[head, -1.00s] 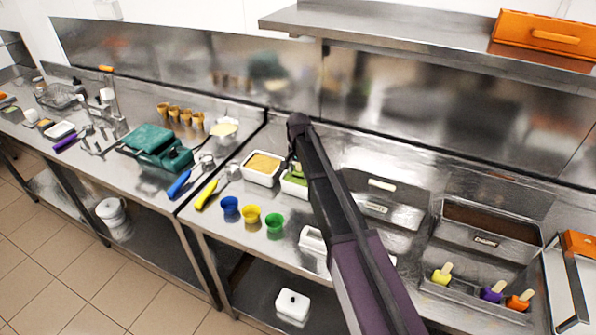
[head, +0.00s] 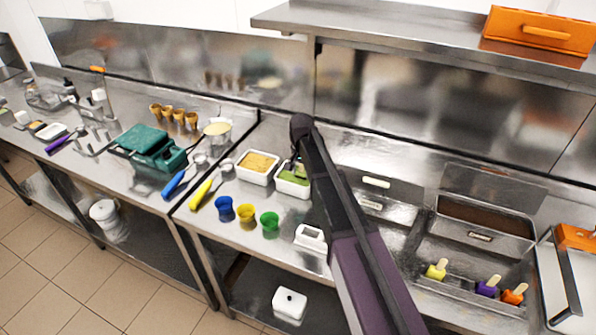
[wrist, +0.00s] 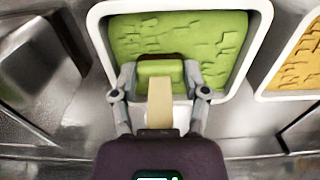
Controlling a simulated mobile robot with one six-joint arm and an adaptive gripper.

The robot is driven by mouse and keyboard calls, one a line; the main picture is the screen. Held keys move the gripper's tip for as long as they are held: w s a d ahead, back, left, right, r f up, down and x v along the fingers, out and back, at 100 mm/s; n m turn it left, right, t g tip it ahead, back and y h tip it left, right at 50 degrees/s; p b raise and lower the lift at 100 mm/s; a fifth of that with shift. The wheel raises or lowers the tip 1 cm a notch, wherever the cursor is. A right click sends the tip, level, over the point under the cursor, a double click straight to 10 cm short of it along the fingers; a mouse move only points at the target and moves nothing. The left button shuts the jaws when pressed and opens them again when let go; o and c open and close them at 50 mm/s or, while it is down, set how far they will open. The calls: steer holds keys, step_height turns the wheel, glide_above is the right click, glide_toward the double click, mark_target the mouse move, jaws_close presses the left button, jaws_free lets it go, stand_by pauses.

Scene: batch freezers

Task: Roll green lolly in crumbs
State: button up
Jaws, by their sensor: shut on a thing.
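The green lolly (wrist: 160,68) shows in the wrist view with its pale stick (wrist: 160,102) toward me. My gripper (wrist: 160,76) is shut on it, one finger at each side. The lolly is over a white-rimmed tray (wrist: 98,32) of cracked green filling; I cannot tell if they touch. In the head view this green tray (head: 292,192) is partly behind my gripper (head: 297,163). A white tray of yellow-brown crumbs (head: 259,164) stands just left of it; the crumbs also show at the right of the wrist view (wrist: 298,62).
Blue (head: 224,209), yellow (head: 246,213) and green (head: 269,221) cups stand in front of the trays. A white container (head: 311,237) stands by my arm. A shelf (head: 400,38) overhangs the back.

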stand_by(0.4)
steer(key=shift+w+a, duration=0.3)
steer(key=shift+a, duration=0.45)
steer(key=shift+r, duration=0.1)
steer(key=shift+r+p, duration=2.85)
steer(key=shift+p, duration=0.1)
steer(key=shift+r+p, duration=2.5)
